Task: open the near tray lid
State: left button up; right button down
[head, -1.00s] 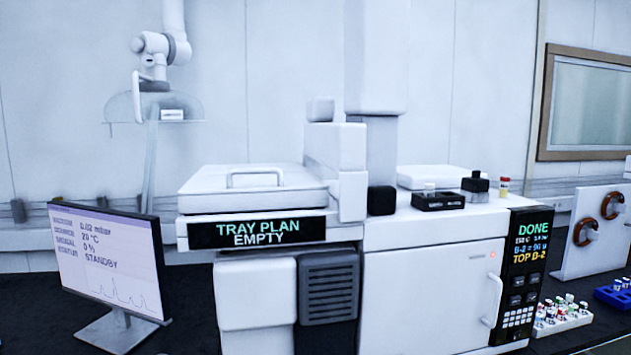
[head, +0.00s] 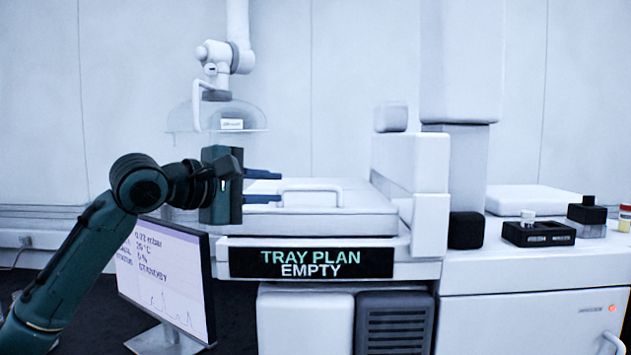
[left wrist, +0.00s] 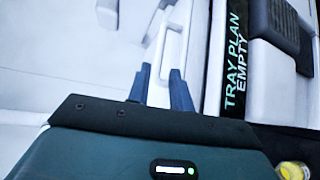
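The near tray lid (head: 335,224) is a white, flat, closed lid with a raised white bar handle (head: 312,187). It sits above a black sign reading "TRAY PLAN EMPTY" (head: 311,263). My left gripper (head: 280,187) comes in from the left, its two dark blue fingers apart and empty, pointing right at the handle's left end. In the left wrist view the fingers (left wrist: 160,76) show open, with the handle (left wrist: 172,35) just ahead of their tips. I cannot tell whether they touch it. My right gripper is not in view.
A monitor (head: 165,275) stands below my left arm. A white housing (head: 412,165) rises right of the lid. A clear dome (head: 240,117) hangs from a white arm behind. A black vial holder (head: 540,234) is on the right-hand top. A yellow-topped item (left wrist: 293,171) shows in the left wrist view.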

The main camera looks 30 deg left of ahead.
aim_at(306, 189)
pick_arm(q)
jog(key=p+x, duration=0.3)
jog(key=x, duration=0.7)
jog(key=shift+f, duration=0.1)
jog(key=shift+c, duration=0.2)
grip_shut()
